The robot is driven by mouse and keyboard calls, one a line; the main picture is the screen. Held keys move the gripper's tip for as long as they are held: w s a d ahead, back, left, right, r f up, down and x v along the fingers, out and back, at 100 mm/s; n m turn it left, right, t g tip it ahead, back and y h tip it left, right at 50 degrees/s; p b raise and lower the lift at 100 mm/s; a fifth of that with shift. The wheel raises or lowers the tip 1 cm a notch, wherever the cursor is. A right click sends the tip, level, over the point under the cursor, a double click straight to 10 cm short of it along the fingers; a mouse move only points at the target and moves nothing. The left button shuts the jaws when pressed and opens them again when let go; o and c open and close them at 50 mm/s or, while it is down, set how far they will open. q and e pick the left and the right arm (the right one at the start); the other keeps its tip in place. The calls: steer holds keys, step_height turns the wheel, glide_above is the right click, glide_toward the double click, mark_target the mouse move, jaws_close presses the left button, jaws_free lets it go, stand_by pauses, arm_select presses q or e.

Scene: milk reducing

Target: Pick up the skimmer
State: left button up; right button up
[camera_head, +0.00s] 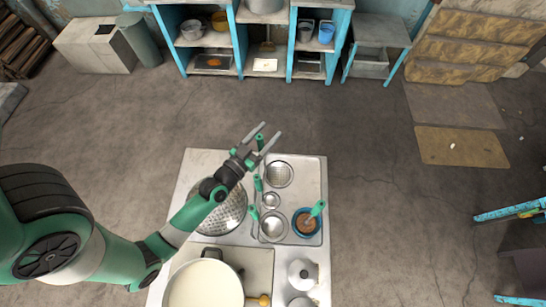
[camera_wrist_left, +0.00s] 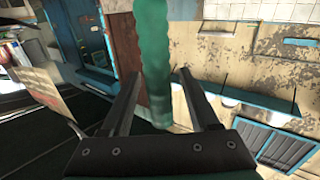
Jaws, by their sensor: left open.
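The skimmer (camera_head: 279,175) looks to be the flat, round, perforated metal disc at the back right of the worktop, with a green handle reaching toward the back. My left gripper (camera_head: 270,132) is open near the handle's end at the worktop's back edge. In the left wrist view a green handle (camera_wrist_left: 155,60) shows between the spread fingers of my left gripper (camera_wrist_left: 153,85). I cannot tell whether they touch it. My right gripper is not in view.
Blue shelves (camera_head: 242,60) stand beyond clear floor.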

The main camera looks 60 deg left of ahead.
arm_select(q)
steer(key=shift+w+a, duration=0.1)
steer(key=shift+w, duration=0.05)
steer(key=shift+f, duration=0.1)
steer(key=shift+c, duration=0.2)
jaws_close()
steer(key=shift+r, duration=0.2)
